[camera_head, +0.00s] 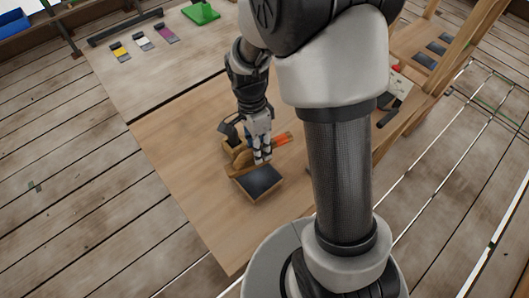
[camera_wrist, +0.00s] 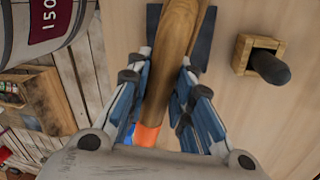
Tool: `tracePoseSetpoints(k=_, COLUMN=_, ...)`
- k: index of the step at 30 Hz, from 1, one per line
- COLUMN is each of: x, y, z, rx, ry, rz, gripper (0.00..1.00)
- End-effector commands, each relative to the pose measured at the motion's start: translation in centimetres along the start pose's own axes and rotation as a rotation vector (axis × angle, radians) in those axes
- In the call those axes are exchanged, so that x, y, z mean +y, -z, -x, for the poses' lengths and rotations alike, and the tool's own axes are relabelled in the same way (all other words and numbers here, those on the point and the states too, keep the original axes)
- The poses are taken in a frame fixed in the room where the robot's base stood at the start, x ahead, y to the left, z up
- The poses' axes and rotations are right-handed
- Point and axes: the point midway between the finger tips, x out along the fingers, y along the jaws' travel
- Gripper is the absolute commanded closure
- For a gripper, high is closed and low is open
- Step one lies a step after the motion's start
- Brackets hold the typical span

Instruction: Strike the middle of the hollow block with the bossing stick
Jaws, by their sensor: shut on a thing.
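My gripper (camera_head: 262,158) is shut around the bossing stick, a brown wooden stick (camera_wrist: 172,50) with an orange part (camera_head: 281,139) near one end. In the wrist view the stick runs between my fingers (camera_wrist: 160,100) up to the top edge. Its wooden part (camera_head: 241,161) points left in the head view. A low wooden block with a dark top (camera_head: 258,181) lies on the table just in front of my gripper. Dark patches (camera_wrist: 205,38) show either side of the stick in the wrist view. I cannot tell for sure whether this is the hollow block.
A small open wooden box with a dark-headed tool (camera_wrist: 268,66) stands beside the stick; the tool also shows in the head view (camera_head: 229,129). The wooden table (camera_head: 205,210) is bare at the front left. Several coloured swatches (camera_head: 142,42) and a green item (camera_head: 201,12) lie farther back.

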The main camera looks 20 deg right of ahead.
Motion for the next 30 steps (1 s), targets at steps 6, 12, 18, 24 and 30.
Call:
tracePoseSetpoints(k=6, x=2.0, y=0.1, z=-0.1, rx=-0.155, ry=0.001, rz=-0.769, gripper=1.0)
tracePoseSetpoints(k=12, x=2.8, y=-0.1, z=-0.1, rx=-0.242, ry=0.003, rz=-1.205, gripper=1.0)
tracePoseSetpoints(k=18, x=2.9, y=-0.1, z=-0.5, rx=-0.266, ry=0.003, rz=-1.333, gripper=1.0)
tracePoseSetpoints(k=24, x=2.6, y=-0.1, z=-2.0, rx=-0.266, ry=0.003, rz=-1.332, gripper=1.0)
tracePoseSetpoints(k=30, x=2.1, y=-0.1, z=-4.1, rx=-0.265, ry=0.003, rz=-1.33, gripper=1.0)
